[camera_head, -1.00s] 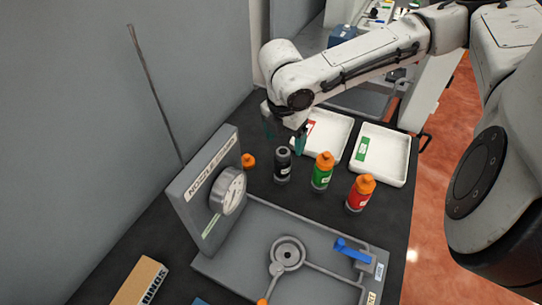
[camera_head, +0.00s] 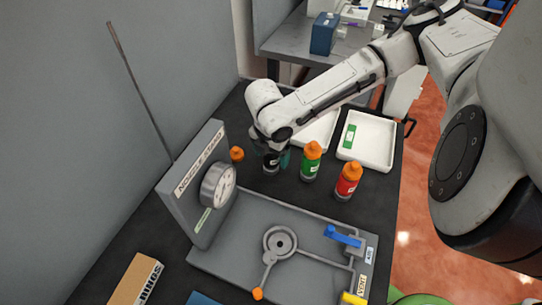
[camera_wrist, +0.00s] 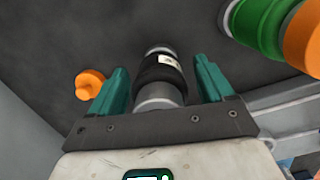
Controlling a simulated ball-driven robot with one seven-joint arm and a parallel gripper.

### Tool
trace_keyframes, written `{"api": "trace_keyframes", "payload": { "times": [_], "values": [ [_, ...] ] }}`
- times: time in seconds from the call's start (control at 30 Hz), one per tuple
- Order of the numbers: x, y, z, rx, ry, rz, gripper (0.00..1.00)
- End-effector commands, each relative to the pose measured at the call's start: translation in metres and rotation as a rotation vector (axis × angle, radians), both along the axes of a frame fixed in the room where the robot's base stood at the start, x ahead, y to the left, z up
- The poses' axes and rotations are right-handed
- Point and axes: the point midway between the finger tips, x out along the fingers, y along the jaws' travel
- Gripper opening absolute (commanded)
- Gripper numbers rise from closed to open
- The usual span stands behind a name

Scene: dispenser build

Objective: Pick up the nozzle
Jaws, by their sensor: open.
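A loose orange nozzle (camera_head: 236,154) stands on the black table, left of the black bottle (camera_head: 270,164). The nozzle also shows in the wrist view (camera_wrist: 91,84), left of the left finger and outside the jaws. My gripper (camera_head: 277,158) is open with teal fingers, low at the black bottle. In the wrist view, my gripper (camera_wrist: 166,82) has the capless black bottle (camera_wrist: 158,72) between its fingers, with gaps on both sides. The arm partly hides the bottle in the head view.
A green bottle (camera_head: 310,165) and a red bottle (camera_head: 347,184), both orange-topped, stand to the right. White trays (camera_head: 378,160) lie behind. The grey nozzle station (camera_head: 196,180) with a gauge and base plate is in front. A cardboard box (camera_head: 135,283) lies front left.

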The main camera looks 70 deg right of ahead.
Motion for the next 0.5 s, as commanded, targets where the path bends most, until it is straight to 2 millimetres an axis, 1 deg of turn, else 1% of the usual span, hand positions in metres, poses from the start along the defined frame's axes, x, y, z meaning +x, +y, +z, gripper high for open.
{"api": "trace_keyframes", "payload": {
  "times": [0.17,0.5],
  "values": [
    [0.0001,-0.0001,0.0000,0.000,0.000,0.000,0.81],
    [0.0001,-0.0002,0.0003,0.000,0.000,0.000,0.48]
  ]
}}
